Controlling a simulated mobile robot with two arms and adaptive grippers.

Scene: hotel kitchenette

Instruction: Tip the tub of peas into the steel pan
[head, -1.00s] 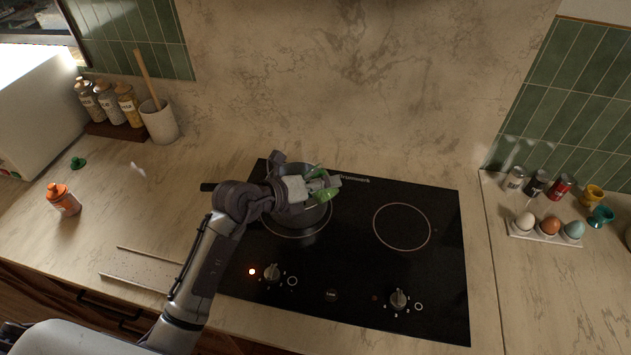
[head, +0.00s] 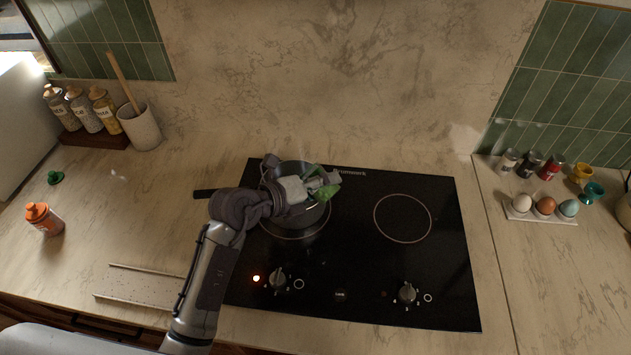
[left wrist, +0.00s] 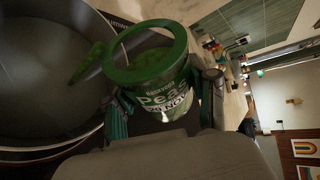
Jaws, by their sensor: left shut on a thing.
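The tub of peas (left wrist: 165,95) shows large in the left wrist view, with a green rim and a "Peas" label. My left gripper (head: 320,184) is shut on it, with a finger on either side of the tub. A green strip reaches from the rim towards the pan; I cannot tell what it is. The steel pan (head: 318,214) stands on the left rear ring of the hob, and it also shows in the left wrist view (left wrist: 40,70). The tub is over or beside the pan's right side, partly hidden by the gripper in the head view. My right gripper is not in view.
The black hob (head: 365,270) has a free right ring, and a red light glows by the left knob (head: 278,278). An orange-capped bottle (head: 45,219) and a green lid (head: 55,177) are on the left counter. An egg tray (head: 540,216) is at right.

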